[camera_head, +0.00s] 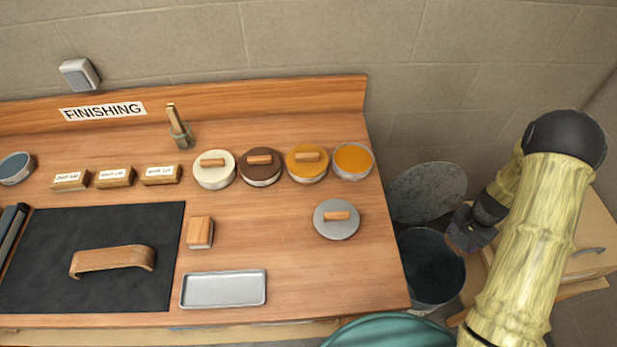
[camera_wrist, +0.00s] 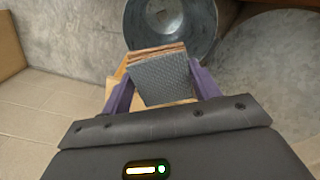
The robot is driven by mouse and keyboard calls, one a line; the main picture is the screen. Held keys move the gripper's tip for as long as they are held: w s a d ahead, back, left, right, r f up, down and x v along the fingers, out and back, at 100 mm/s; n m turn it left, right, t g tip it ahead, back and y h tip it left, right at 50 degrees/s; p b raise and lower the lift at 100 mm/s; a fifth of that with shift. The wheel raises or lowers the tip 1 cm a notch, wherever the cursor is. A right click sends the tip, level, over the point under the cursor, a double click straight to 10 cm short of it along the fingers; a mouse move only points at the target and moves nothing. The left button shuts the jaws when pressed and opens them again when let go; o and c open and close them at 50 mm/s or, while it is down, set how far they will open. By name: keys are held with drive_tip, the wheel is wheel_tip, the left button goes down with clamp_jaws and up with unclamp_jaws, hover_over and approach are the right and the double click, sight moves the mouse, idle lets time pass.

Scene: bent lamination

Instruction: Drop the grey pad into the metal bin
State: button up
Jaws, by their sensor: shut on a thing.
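The grey pad (camera_wrist: 165,80) has a dark textured face, with brownish layers along its far edge. My gripper (camera_wrist: 163,92) is shut on it, one purple finger on each side, in the wrist view. In the head view my gripper (camera_head: 468,232) is at the right of the bench, beside and above the right rim of the round metal bin (camera_head: 430,268); the pad cannot be made out there. The bin stands open on the floor by the bench's right end. Its open mouth also shows at the top of the wrist view (camera_wrist: 205,42), just beyond the pad.
A round grey lid-like disc (camera_head: 428,192) is behind the bin. A wooden cabinet (camera_head: 592,262) stands to the right. A teal round container (camera_head: 390,332) is at the front. The bench (camera_head: 290,235) holds tins, a metal tray (camera_head: 224,289) and a black mat (camera_head: 60,285).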

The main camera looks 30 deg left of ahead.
wheel_tip(320, 180, down, 16)
drive_tip(key=w+m+b, duration=0.2)
drive_tip(key=m+b, duration=0.3)
drive_tip(key=shift+w+m+b, duration=0.3)
drive_tip(key=shift+w, duration=0.1)
wheel_tip(320, 180, down, 6)
drive_tip(key=b, duration=0.3)
drive_tip(key=shift+r+b, duration=0.1)
drive_tip(key=shift+b, duration=0.25)
drive_tip(key=o, duration=1)
wheel_tip(320, 180, up, 17)
drive_tip(key=shift+r+b, duration=0.2)
drive_tip(key=shift+b, duration=0.2)
